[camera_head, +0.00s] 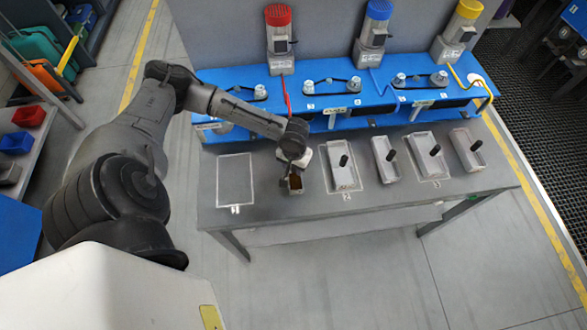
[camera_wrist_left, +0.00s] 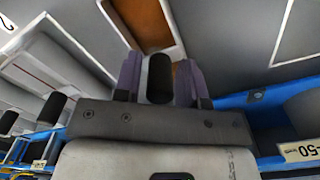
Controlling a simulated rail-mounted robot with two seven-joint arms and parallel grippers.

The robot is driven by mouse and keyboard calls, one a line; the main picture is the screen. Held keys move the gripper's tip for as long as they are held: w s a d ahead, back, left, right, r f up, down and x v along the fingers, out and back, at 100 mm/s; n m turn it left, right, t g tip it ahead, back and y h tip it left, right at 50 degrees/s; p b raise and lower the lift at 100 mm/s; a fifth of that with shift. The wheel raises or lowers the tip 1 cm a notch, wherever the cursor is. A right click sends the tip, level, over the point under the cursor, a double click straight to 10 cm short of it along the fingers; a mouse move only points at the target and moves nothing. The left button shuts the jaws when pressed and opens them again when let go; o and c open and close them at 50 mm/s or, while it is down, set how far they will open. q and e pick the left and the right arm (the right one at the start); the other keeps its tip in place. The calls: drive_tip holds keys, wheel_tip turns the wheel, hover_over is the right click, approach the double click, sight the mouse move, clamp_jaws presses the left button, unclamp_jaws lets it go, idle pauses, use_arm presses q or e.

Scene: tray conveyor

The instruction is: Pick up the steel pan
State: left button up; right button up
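A grey, metal-looking pan with a brown inside (camera_head: 296,190) stands on the dark table under my left gripper (camera_head: 295,168). In the left wrist view the same pan (camera_wrist_left: 118,22) lies ahead, its brown floor partly hidden by my fingers. Its black upright handle (camera_wrist_left: 160,80) is between the two purple fingers of my left gripper (camera_wrist_left: 160,75). I cannot tell whether the fingers press on the handle or stand just beside it. The pan appears to rest on the table. My right gripper is in neither view.
Several similar grey pans with black handles stand to the right, such as one in a marked outline (camera_head: 343,183). An empty marked outline (camera_head: 234,180) is to the left. Behind runs a blue stand (camera_head: 330,118) with red, blue and yellow capped motors.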

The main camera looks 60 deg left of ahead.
use_arm(q)
clamp_jaws()
